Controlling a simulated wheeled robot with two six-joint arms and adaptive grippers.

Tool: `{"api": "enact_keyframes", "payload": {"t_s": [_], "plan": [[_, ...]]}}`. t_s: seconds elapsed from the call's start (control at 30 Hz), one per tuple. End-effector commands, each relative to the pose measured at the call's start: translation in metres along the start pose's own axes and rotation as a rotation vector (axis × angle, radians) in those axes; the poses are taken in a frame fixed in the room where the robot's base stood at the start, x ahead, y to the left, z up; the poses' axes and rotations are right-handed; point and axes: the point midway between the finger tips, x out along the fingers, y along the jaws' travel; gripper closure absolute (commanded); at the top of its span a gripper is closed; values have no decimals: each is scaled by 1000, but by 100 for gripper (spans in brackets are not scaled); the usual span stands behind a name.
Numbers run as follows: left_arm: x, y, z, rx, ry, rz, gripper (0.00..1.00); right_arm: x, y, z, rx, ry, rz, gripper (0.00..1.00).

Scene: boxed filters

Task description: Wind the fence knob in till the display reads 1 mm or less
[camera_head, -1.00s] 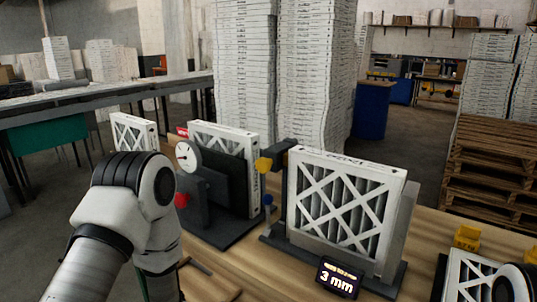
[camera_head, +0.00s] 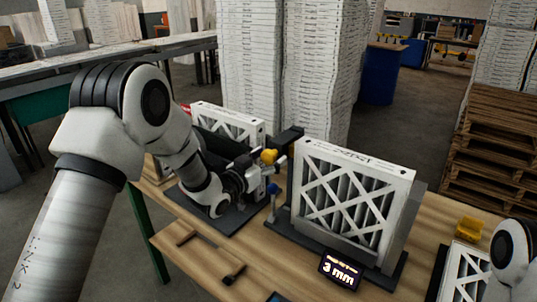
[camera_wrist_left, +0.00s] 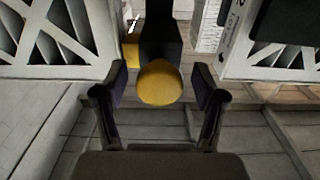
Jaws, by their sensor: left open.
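The yellow fence knob (camera_head: 269,156) sticks out from a dark block (camera_head: 287,139) at the left end of the fixture with the white-framed filter (camera_head: 350,203). It also shows in the left wrist view (camera_wrist_left: 160,86). My left gripper (camera_wrist_left: 160,76) is open, its two fingers on either side of the knob with a gap each side. In the head view the left gripper (camera_head: 274,168) reaches the knob from the left. The display (camera_head: 341,272) in front of the filter reads 3 mm. My right gripper is out of view; only part of that arm shows at the right edge.
A second boxed filter (camera_head: 228,122) stands behind my left arm. A blue-topped post (camera_head: 273,188) stands just below the knob. A yellow block (camera_head: 469,228) and another filter (camera_head: 458,272) lie at the right. A dark tool (camera_head: 234,275) lies on the front table.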

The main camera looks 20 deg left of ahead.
Motion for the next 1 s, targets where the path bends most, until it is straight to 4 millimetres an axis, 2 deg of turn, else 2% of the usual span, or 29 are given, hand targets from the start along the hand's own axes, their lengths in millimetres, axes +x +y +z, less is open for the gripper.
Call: {"api": "enact_keyframes", "payload": {"t_s": [0.17, 0.27, 0.33, 0.37, 0.73, 1.0], "plan": [[0, 0, 1, 0, -1, 0, 30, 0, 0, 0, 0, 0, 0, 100], [0, 0, 1, 0, -1, 0, 62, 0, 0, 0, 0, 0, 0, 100], [0, 0, 1, 0, -1, 0, 86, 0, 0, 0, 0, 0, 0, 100], [0, 0, 1, 0, -1, 0, 91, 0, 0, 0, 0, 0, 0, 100], [0, 0, 2, 24, -1, 0, 91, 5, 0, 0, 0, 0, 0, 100], [0, 0, 5, 149, 1, 1, 91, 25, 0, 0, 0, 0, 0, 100]]}}
